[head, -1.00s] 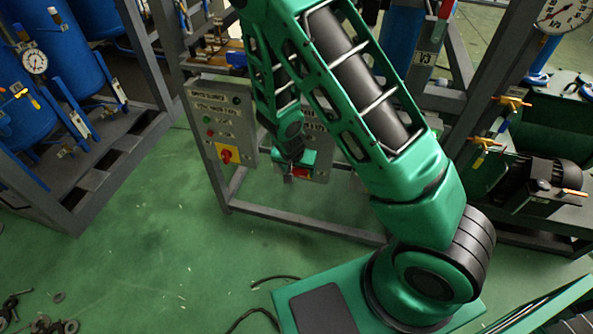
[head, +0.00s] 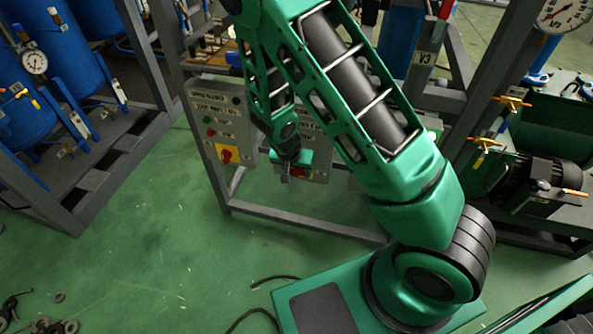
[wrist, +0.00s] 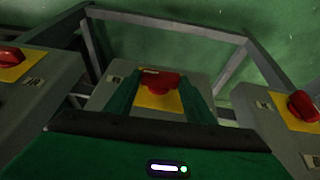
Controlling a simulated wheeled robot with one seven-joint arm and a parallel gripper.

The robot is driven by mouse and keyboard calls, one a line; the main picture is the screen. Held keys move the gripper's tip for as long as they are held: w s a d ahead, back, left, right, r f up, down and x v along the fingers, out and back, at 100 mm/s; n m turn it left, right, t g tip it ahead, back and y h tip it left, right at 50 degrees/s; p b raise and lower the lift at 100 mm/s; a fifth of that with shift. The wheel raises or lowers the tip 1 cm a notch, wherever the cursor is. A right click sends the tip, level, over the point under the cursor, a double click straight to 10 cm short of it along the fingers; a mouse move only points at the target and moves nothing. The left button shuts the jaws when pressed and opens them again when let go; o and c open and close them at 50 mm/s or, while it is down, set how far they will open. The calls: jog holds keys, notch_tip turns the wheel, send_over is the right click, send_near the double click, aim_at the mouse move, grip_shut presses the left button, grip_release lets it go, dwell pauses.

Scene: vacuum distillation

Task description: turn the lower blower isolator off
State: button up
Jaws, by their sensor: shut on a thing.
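A red rotary knob (wrist: 160,82) on a yellow plate (wrist: 158,101) sits on the grey middle panel (wrist: 205,77) in the wrist view. My gripper (wrist: 159,88) has its two green fingers on either side of this knob and is shut on it. In the head view my gripper (head: 286,176) is at the front of the middle panel (head: 320,170), with a bit of red beside it. My gripper and arm hide most of that panel there. I cannot read which isolator its label names, nor tell the knob's exact angle.
A left panel (head: 221,120) has its own red knob on a yellow plate (head: 228,153). Another red knob (wrist: 302,105) is on the right panel in the wrist view. A grey frame (head: 290,219) carries the panels.

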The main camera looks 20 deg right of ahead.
jog(key=g+h, duration=0.1)
jog(key=w+a+g+h, duration=0.1)
jog(key=shift+a+f+n+h, duration=0.15)
jog(key=shift+n+h, duration=0.25)
jog(key=h, duration=0.1)
jog(key=g+h, duration=0.2)
jog(key=shift+w+a+f+n+h, duration=0.2)
jog(key=shift+a+f+n+h, duration=0.1)
jog(key=shift+a+f+n, duration=0.1)
jog(key=shift+w+a+f+n+g+h, duration=0.1)
jog(key=shift+f+n+g+h, duration=0.35)
jog(key=shift+h, duration=0.8)
jog(key=shift+w+a+f+n+g+h, duration=0.15)
jog(key=shift+n+g+h, duration=0.45)
jog(key=shift+h, duration=0.7)
jog(key=shift+s+f+n+g+h, duration=0.1)
jog(key=shift+f+n+g+h, duration=0.45)
jog(key=shift+h, duration=0.7)
jog(key=shift+r+h, duration=0.1)
jog(key=shift+h, duration=0.2)
jog(key=o, duration=0.9)
jog(key=shift+o, duration=0.8)
jog(key=shift+d, duration=0.1)
jog(key=shift+r+g, duration=0.1)
jog(key=shift+g, duration=0.2)
